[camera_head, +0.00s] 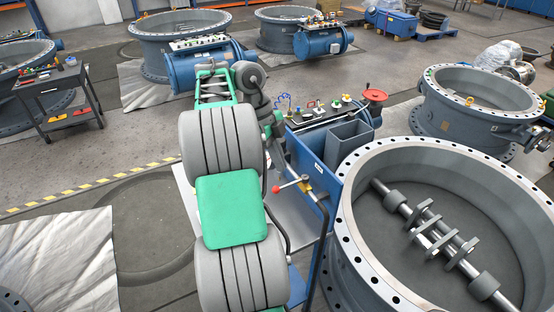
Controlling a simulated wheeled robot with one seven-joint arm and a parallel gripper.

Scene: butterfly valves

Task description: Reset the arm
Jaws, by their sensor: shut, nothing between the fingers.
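My arm (229,209), with grey ribbed covers and green panels, rises through the middle of the head view. Its upper part bends at a grey joint (248,77) and comes down to the right. My gripper (278,131) is at the end of this part, beside the near left corner of a blue valve actuator box (312,172). It is small and partly hidden against the box and arm, and its fingers are hard to make out. It is shut, and I see nothing held in it.
A large open valve ring (372,262) with a shaft inside stands close on the right. The box carries a red handwheel (375,95) and a red-knobbed lever (290,186). More valve rings stand behind. A dark tool cart (60,100) is at left. Floor left of my arm is mostly clear.

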